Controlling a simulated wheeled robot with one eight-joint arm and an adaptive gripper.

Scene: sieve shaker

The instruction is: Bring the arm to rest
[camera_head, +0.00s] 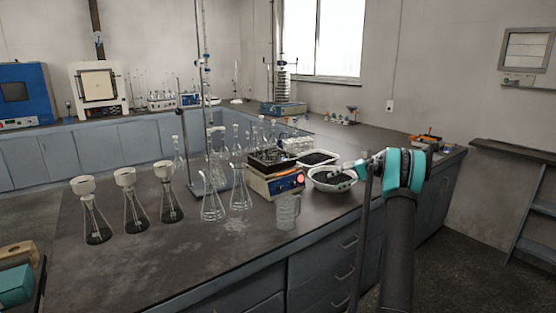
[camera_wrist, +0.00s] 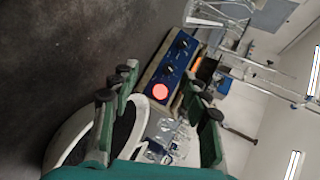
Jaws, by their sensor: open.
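My arm reaches in from the right in the head view, with its teal wrist above the bench's right part. My gripper (camera_head: 357,168) is small there, near a white bowl (camera_head: 333,188) of dark material. In the wrist view my gripper (camera_wrist: 165,98) has its two green fingers spread apart, with nothing held between them. The bowl's white rim (camera_wrist: 66,157) shows at lower left, partly hidden by a finger. I cannot tell whether the gripper touches the bowl.
A box-shaped device (camera_head: 275,182) with a blue panel and red light stands left of the bowl. A glass beaker (camera_head: 287,212) is in front of it. Flasks (camera_head: 240,190) and a tall stand (camera_head: 203,100) are further left.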

